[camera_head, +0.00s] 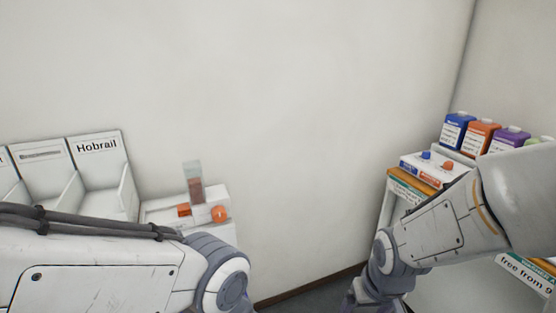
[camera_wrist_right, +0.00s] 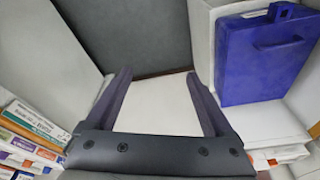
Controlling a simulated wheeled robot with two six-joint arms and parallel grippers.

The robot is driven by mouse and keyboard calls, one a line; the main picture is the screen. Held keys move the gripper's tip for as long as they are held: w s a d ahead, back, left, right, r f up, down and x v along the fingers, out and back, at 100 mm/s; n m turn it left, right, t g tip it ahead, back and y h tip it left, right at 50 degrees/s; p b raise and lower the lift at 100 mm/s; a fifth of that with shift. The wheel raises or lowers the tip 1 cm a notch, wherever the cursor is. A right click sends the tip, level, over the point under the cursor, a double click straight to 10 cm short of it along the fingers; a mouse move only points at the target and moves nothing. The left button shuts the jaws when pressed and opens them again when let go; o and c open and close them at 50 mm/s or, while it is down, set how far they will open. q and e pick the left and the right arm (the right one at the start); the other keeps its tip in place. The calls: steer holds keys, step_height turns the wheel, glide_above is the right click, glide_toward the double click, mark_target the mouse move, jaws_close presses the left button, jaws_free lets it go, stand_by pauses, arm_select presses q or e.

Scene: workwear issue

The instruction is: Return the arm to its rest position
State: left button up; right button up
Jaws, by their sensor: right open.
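My right gripper (camera_wrist_right: 158,75) is open in the right wrist view, with its two dark fingers wide apart. Nothing is held between them; a pale surface and a dark grey surface show beyond. In the head view my right arm (camera_head: 440,232) comes in from the right and bends down out of the frame at the bottom, so its fingertips are not visible there. My left arm (camera_head: 110,275) comes in from the left; its gripper is outside the frame.
A blue container (camera_wrist_right: 265,55) stands right of the right fingers, with stacked boxes (camera_wrist_right: 35,130) at left. In the head view, blue (camera_head: 456,132) and orange (camera_head: 482,137) containers stand right; a white bin labelled Hobrail (camera_head: 100,165) and a small counter unit (camera_head: 160,212) stand left.

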steer(key=s+a+r+n+g, duration=0.1)
steer(key=s+a+r+n, duration=0.2)
steer(key=s+a, duration=0.3)
steer(key=s+a+r+n+g, duration=0.1)
steer(key=s+a+r+n, duration=0.2)
steer(key=s+a, duration=0.3)
steer(key=shift+s+n+y+p, duration=0.3)
steer(key=shift+s+n+y, duration=0.1)
steer(key=shift+s, duration=0.2)
